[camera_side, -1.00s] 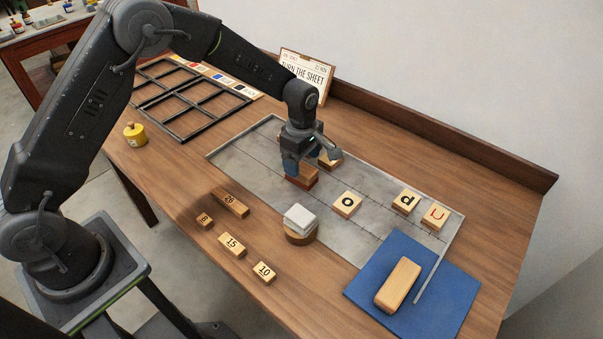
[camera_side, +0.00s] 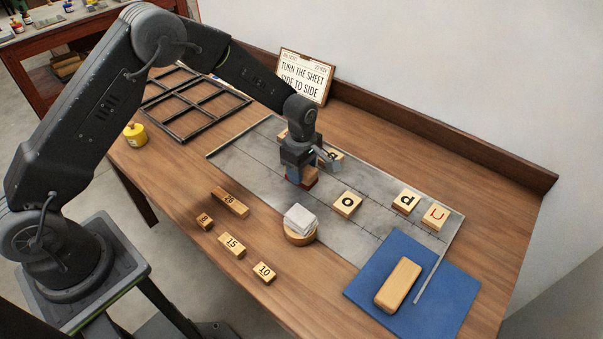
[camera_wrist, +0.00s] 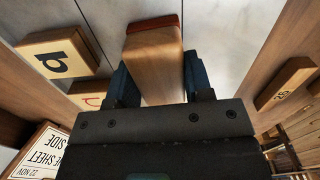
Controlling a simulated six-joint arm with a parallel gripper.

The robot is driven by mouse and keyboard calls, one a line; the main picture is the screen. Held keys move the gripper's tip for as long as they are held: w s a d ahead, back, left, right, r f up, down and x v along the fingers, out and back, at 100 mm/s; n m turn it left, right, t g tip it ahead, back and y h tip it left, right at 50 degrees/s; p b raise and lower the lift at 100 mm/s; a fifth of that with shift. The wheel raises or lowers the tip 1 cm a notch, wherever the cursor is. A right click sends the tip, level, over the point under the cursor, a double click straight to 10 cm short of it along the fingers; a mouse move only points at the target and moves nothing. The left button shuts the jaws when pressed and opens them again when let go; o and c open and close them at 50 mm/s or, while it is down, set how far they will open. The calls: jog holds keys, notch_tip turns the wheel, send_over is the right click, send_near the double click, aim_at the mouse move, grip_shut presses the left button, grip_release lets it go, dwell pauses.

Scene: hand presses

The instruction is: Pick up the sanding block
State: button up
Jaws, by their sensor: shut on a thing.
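The sanding block (camera_side: 310,179) is a wooden block with a reddish-brown underside. My gripper (camera_side: 300,178) points down over the grey metal sheet (camera_side: 237,158) and is shut on the block. In the wrist view the sanding block (camera_wrist: 155,62) sits between my two dark fingers (camera_wrist: 156,85), its reddish-brown face at the far end. My fingers partly hide it in the side view, and I cannot tell whether it touches the sheet.
A letter block (camera_side: 334,157) stands close behind my gripper; "o" (camera_side: 347,205), "d" (camera_side: 406,201) and "U" (camera_side: 435,217) blocks lie to the right. A round wooden piece with white pads (camera_side: 300,225) stands in front. Another wooden block (camera_side: 398,284) lies on a blue mat (camera_side: 455,290).

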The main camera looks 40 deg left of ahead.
jog(key=shift+c, duration=0.8)
jog(key=shift+r, duration=0.2)
